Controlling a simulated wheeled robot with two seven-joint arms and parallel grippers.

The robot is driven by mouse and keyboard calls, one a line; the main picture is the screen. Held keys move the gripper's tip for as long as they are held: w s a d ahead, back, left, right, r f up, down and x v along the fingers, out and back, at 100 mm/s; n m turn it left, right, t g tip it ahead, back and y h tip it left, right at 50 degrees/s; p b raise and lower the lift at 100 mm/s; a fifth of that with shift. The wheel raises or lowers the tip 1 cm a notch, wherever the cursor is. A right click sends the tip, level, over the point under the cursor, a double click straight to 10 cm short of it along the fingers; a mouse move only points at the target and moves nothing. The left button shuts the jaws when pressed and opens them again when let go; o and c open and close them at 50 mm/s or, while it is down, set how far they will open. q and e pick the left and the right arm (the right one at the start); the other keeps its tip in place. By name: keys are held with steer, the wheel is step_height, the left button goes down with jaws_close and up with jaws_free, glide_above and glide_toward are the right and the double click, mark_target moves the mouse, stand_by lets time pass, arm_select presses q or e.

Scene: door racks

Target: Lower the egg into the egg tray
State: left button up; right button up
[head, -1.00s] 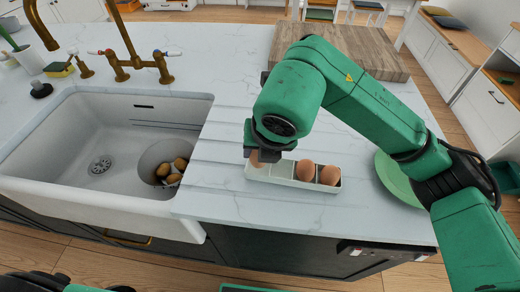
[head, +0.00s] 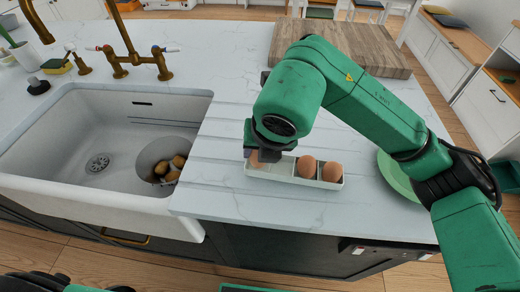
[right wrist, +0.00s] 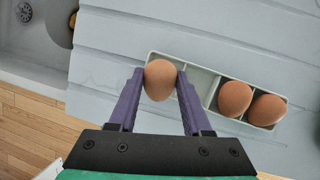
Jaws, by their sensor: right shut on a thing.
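My right gripper (right wrist: 160,90) is shut on a brown egg (right wrist: 160,78), its two purple fingers on either side of it. The egg is over the left end of the pale egg tray (right wrist: 206,88); I cannot tell whether it touches the tray floor. In the head view the egg (head: 257,160) is mostly hidden behind the gripper (head: 262,150). Two other brown eggs, one in the middle (head: 306,167) and one at the right end (head: 332,171), sit in tray compartments. An empty part of the tray shows between the held egg and these two.
A white sink (head: 60,190) lies left of the tray, with a bowl (head: 150,152) of brown items in it. A green plate (head: 392,176) is right of the tray, partly behind my arm. A wooden board (head: 345,48) lies behind. The ribbed counter around the tray is clear.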

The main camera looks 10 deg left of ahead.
steer(key=shift+f+b, duration=0.4)
steer(key=shift+f, duration=0.1)
stand_by(0.3)
steer(key=o, duration=0.9)
steer(key=shift+c, duration=0.2)
steer(key=shift+r, duration=0.1)
